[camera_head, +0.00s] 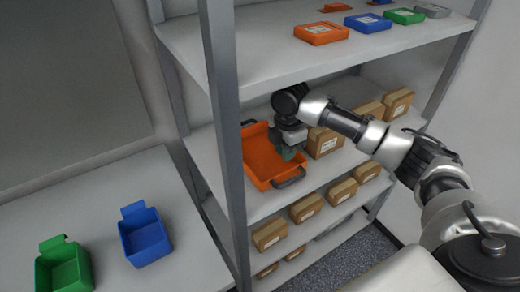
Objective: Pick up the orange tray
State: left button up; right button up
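The orange tray (262,160) sits on the middle shelf, near the shelf's left upright. It is an open, shallow tray with dark handles, one at its near right edge and one at its far left. My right gripper (289,155) points down over the tray's right side. Its fingers are small and dark, and I cannot tell how far apart they are or whether they touch the tray. The wrist and gripper hide part of the tray's far right side. My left gripper is not in view.
Brown cardboard boxes (325,143) stand right of the tray and on the shelf below. The top shelf holds flat orange, blue (368,23), green and grey cases. A grey upright (226,130) stands just left of the tray. Blue (145,240) and green (64,268) bins sit on the left table.

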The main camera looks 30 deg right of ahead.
jog(key=f, duration=0.3)
jog(key=shift+s+f+p, duration=0.3)
jog(key=shift+s+p, duration=0.05)
jog(key=f, duration=0.2)
jog(key=f+p, duration=0.1)
jog(key=f, duration=0.2)
jog(key=shift+w+d+p, duration=0.15)
jog(key=shift+w+p, duration=0.05)
jog(key=shift+p, duration=0.1)
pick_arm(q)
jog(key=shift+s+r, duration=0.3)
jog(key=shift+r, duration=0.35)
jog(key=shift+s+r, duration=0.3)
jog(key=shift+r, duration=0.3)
pick_arm(e)
grip_shut()
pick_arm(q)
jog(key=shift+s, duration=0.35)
pick_arm(e)
jog(key=shift+w, duration=0.1)
